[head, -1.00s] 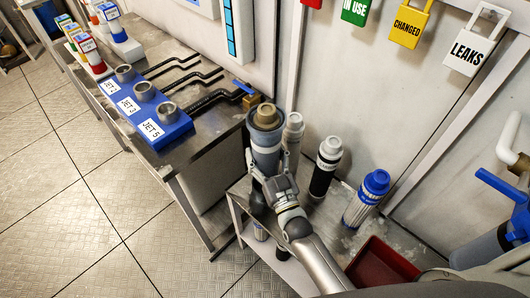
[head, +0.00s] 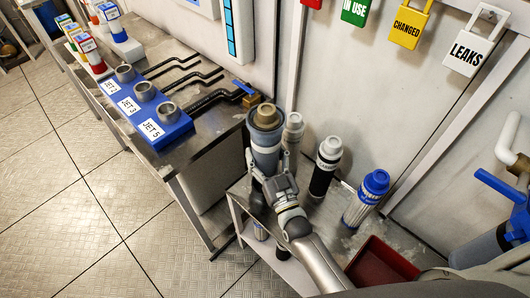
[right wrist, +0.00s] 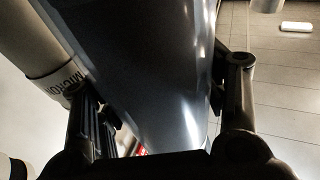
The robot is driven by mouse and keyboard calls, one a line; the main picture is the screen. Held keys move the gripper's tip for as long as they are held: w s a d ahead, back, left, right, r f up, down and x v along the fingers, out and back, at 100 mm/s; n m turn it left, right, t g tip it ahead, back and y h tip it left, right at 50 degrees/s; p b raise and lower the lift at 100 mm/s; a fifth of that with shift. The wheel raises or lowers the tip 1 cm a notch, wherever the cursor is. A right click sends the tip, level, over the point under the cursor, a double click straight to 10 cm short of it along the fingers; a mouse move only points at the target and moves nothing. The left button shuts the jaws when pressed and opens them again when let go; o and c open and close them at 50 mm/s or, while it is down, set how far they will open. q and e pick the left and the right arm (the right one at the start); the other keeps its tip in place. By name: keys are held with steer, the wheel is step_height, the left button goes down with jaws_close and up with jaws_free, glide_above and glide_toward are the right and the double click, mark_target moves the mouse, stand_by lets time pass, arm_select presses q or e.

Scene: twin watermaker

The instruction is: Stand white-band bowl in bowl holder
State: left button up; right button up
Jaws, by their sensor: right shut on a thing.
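A blue-grey cylindrical bowl (head: 266,146) stands about upright above the small metal table in the head view. My right gripper (head: 268,168) is shut on the bowl, with one finger on each side. In the right wrist view the bowl (right wrist: 150,60) appears dark and shiny between the fingers (right wrist: 160,110). I cannot identify the bowl holder in these frames. My left gripper is not in view.
A red tray (head: 382,265) lies to the right. A bench with a blue jet block (head: 150,118) is left. The wall is close behind.

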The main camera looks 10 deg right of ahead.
steer(key=shift+f+b, duration=3)
steer(key=shift+f, duration=0.7)
steer(key=shift+f+b, duration=0.15)
steer(key=shift+b, duration=0.15)
steer(key=o, duration=1.4)
steer(key=shift+o, duration=0.4)
